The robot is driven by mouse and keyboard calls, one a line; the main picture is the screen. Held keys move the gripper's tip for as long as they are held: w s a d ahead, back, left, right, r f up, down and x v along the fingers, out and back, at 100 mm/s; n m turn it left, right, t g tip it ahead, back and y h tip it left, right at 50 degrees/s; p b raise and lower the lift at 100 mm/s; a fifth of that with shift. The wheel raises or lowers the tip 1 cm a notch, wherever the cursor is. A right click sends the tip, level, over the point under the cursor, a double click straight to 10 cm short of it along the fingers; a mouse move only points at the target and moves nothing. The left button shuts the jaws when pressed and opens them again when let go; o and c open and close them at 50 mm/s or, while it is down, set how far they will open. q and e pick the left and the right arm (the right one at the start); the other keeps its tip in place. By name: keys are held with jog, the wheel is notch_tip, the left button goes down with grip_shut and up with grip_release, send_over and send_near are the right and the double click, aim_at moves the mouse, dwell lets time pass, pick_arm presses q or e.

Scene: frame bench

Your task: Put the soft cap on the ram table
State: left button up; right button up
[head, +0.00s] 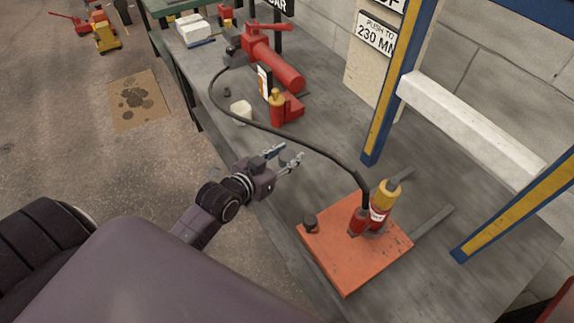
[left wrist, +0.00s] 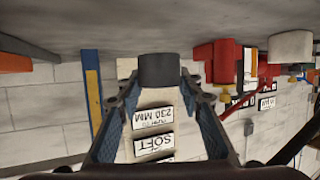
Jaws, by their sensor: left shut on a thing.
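My left gripper (head: 281,158) is over the near edge of the grey bench, left of the orange plate. In the left wrist view its two fingers (left wrist: 160,85) are closed on a dark grey, short cylinder, which looks like the soft cap (left wrist: 159,70). In the head view the cap is small and partly hidden by the fingers. The orange plate (head: 340,272), which seems to be the ram table, lies on the bench, apart from the gripper. A red and yellow ram (head: 380,203) stands on it, with a small dark knob (head: 310,225) at its left corner.
A black hose (head: 305,145) runs across the bench from the red pump (head: 272,60) to the ram. A blue and yellow frame (head: 390,90) with a white crossbar (head: 470,128) stands behind.

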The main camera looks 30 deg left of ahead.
pick_arm(q)
jog(key=shift+f+b, duration=0.3)
jog(key=shift+f, duration=1.9)
jog(key=o, duration=1.2)
jog(key=shift+o, duration=0.2)
jog(key=v, duration=1.2)
